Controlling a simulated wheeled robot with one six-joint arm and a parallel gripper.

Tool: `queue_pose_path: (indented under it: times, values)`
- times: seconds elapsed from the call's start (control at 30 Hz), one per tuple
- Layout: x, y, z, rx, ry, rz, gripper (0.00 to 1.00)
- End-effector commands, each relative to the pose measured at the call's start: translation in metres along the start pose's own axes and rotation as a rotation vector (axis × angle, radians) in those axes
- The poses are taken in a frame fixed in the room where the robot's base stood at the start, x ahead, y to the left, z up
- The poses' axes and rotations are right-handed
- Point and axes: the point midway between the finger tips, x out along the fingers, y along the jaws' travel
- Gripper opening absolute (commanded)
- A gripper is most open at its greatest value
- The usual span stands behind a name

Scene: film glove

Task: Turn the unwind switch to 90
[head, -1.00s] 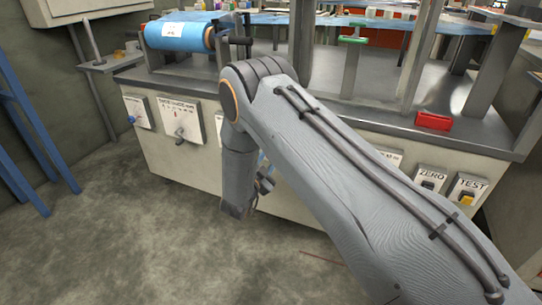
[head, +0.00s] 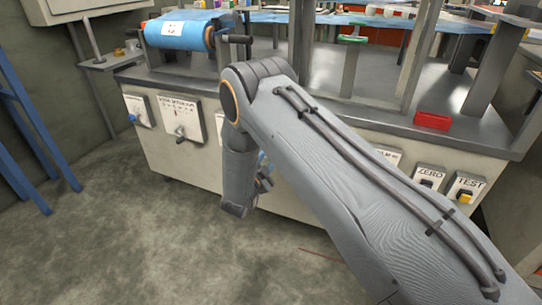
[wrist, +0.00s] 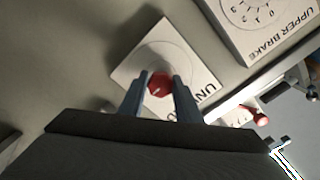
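In the wrist view the unwind switch is a red knob (wrist: 159,85) on a pale square plate (wrist: 150,48) with partly covered lettering beginning "UN". My gripper (wrist: 161,78) has its two blue fingers on either side of the knob, one left and one right. The knob fills nearly all the space between the fingertips. I cannot tell whether the fingers press on it or stand just clear. In the head view my gripper hangs in front of the bench's front panel, mostly behind my arm, and the red knob is hidden.
A plate marked "UPPER BRAKE" (wrist: 262,22) is beside the switch in the wrist view. Another red knob (wrist: 242,116) shows at the right. In the head view, a lever plate (head: 181,120), a ZERO switch (head: 428,178) and a TEST switch (head: 466,188) line the panel.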

Motion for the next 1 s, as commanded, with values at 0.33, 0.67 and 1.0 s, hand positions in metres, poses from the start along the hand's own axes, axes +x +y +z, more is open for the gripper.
queue_pose_path:
  times: [0.33,0.67,1.0]
  values:
    - [0.000,0.000,0.000,-0.001,-0.001,-0.001,0.48]
    - [-0.035,-0.001,0.001,-0.003,-0.004,-0.002,0.48]
    - [-0.077,0.000,0.000,-0.001,-0.001,0.000,0.48]
